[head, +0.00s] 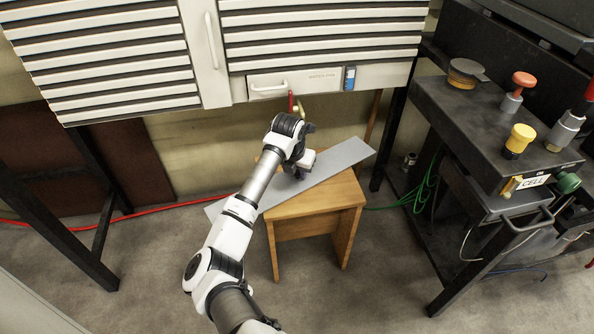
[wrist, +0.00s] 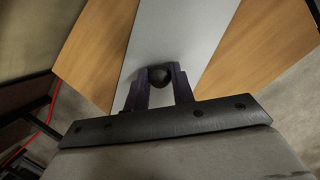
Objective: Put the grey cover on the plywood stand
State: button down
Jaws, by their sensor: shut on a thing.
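The grey cover (head: 344,157) is a long flat panel with a dark round knob (wrist: 157,76). It lies diagonally across the top of the plywood stand (head: 316,207), and both its ends reach past the stand's edges. In the wrist view the cover (wrist: 182,30) crosses the stand's top (wrist: 258,52), with bare wood on both sides. My gripper (head: 297,174) is over the cover's middle, its fingers shut on the knob in the wrist view (wrist: 157,88). I cannot tell whether the cover touches the stand. My arm hides part of the cover's left half.
A louvred cabinet (head: 320,40) with a drawer (head: 294,82) is behind the stand. A black bench (head: 470,120) with red and yellow knobs stands at right, with green cables (head: 425,190) beside it. A red cable (head: 150,211) runs along the floor at left. Floor in front is clear.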

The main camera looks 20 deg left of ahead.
jog(key=c, duration=1.2)
grip_release()
